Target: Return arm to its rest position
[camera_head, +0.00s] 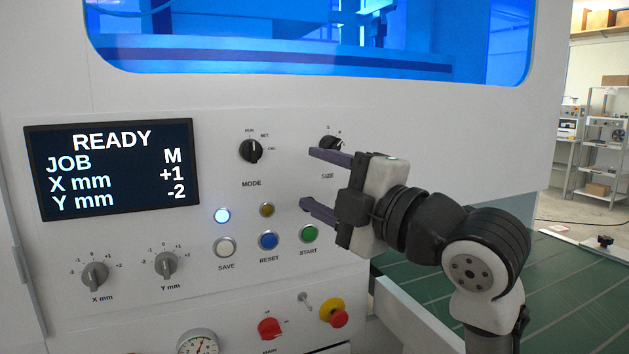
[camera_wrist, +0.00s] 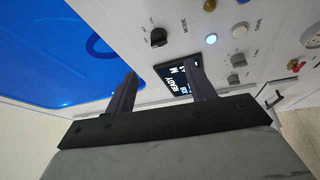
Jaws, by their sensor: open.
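My gripper (camera_head: 308,178) is open and empty in front of the right part of the control panel. Its two purple fingers stand apart and point left, one near the SIZE knob (camera_head: 330,143) and one near the upper right of the START button (camera_head: 309,233). The gripper partly covers the SIZE knob. In the wrist view my gripper (camera_wrist: 165,88) also shows open, with the panel and the screen (camera_wrist: 174,77) beyond its fingers. I cannot tell whether a finger touches the panel. My arm reaches in from the lower right.
The display (camera_head: 112,168) reads READY, JOB M, X +1, Y -2. The MODE knob (camera_head: 251,150), blue RESET button (camera_head: 268,240), white SAVE button (camera_head: 225,246), red MAIN switch (camera_head: 269,328) and emergency stop (camera_head: 334,314) are nearby. A green conveyor bed (camera_head: 560,270) lies at right.

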